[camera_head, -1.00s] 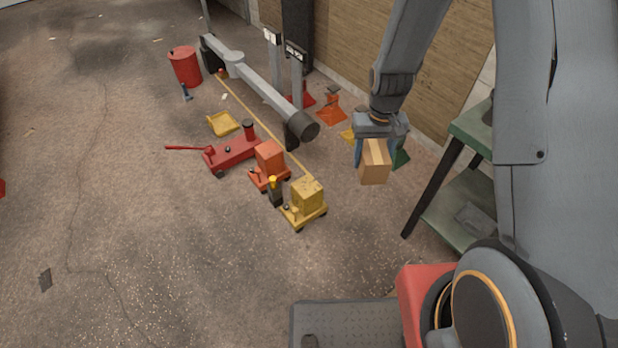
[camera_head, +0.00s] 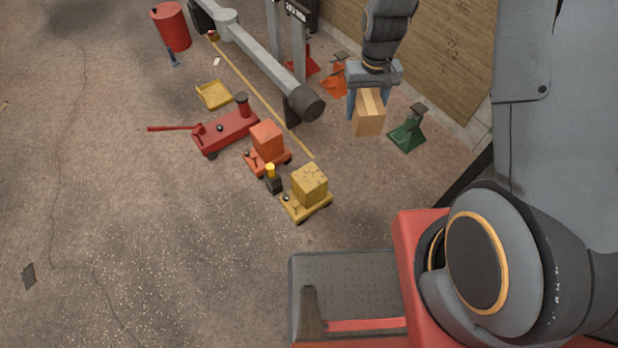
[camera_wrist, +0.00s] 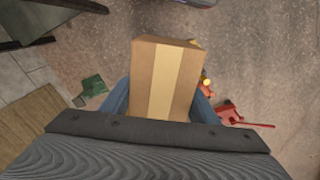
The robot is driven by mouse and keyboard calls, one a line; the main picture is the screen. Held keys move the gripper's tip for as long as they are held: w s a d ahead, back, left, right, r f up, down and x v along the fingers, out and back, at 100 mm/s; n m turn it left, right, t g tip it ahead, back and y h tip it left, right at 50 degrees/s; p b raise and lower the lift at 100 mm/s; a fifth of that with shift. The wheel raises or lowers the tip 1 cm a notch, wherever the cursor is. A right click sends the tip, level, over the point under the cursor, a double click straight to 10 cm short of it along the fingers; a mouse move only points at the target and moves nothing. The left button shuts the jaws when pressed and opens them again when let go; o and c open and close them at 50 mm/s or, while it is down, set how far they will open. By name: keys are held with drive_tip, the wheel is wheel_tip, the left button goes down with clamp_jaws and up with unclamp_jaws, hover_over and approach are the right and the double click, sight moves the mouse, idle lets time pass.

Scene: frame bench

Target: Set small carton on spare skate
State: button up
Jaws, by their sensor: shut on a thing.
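The small carton (camera_head: 369,112) is a brown box with a pale tape strip. My gripper (camera_head: 369,99) is shut on it, with blue fingers on either side, and holds it upright above the floor. In the wrist view the carton (camera_wrist: 165,80) fills the middle between the fingers. A yellow skate (camera_head: 308,207) carries a worn yellow block (camera_head: 310,184), and an orange-red skate (camera_head: 281,162) carries an orange block (camera_head: 267,140). Both are left of and nearer than the carton. I cannot tell which one is the spare skate.
A green stand (camera_head: 408,128) is right of the carton. A grey beam (camera_head: 262,67) crosses behind. A red drum (camera_head: 171,27) stands far left.

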drive_tip(key=shift+w+a+f+n+b, duration=1.1)
drive_tip(key=shift+a+f+b, duration=1.35)
drive_tip(key=shift+f+b, duration=4.5)
drive_tip(key=shift+w+a+f+n+b, duration=1.1)
drive_tip(key=shift+a+f+b, duration=1.35)
drive_tip(key=shift+f+b, duration=4.5)
drive_tip(key=shift+w+a+f+n+b, duration=0.7)
drive_tip(key=shift+w+a+f+b, duration=1.25)
drive_tip(key=shift+f+b, duration=5)
drive_tip(key=f+p, duration=0.1)
drive_tip(key=s+a+f+p, duration=0.1)
drive_tip(key=shift+f+p, duration=0.3)
drive_tip(key=shift+f, duration=0.1)
drive_tip(key=o, duration=1.7)
drive_tip(key=shift+o, duration=0.2)
wheel_tip(320, 180, up, 12)
drive_tip(key=p, duration=0.5)
drive_tip(key=s+a+r, duration=0.2)
drive_tip(key=s+r, duration=0.7)
drive_tip(key=s, duration=0.2)
drive_tip(key=s+a+r, duration=0.1)
drive_tip(key=s+r, duration=0.8)
drive_tip(key=s, duration=0.2)
drive_tip(key=shift+s+a+r+y, duration=0.3)
drive_tip(key=shift+a+r+y, duration=0.05)
drive_tip(key=shift+a+y, duration=0.05)
